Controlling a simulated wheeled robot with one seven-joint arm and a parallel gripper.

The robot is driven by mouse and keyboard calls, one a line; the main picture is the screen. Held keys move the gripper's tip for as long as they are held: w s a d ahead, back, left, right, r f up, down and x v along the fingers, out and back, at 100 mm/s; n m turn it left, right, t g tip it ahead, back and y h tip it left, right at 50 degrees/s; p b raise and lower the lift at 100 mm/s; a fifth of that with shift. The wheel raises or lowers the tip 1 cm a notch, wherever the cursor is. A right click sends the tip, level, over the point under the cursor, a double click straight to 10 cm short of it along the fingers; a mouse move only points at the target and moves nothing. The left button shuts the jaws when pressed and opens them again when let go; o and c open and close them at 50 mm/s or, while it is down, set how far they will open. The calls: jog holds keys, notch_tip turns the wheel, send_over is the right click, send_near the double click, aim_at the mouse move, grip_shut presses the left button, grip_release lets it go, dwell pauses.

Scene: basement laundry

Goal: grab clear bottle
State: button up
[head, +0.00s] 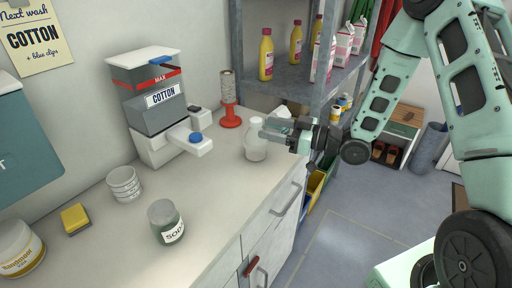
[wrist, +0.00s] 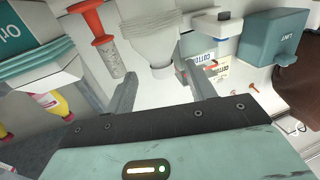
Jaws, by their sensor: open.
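The clear bottle (head: 254,151), whitish and see-through, stands upright on the counter near its right edge. My gripper (head: 265,128) reaches in from the right at the height of the bottle's upper part, and its fingers overlap the neck area in the head view. In the wrist view the bottle (wrist: 150,38) looks upside down, its narrow end pointing between the two spread fingers of my gripper (wrist: 161,72). The fingers are open, with a gap visible on each side of the bottle's narrow end. I cannot tell whether either finger touches it.
A shelf (head: 290,88) with yellow bottles rises behind. The counter in front of the bottle is clear.

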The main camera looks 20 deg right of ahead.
jog(key=shift+p+x, duration=0.95)
jog(key=shift+x, duration=2.5)
grip_shut()
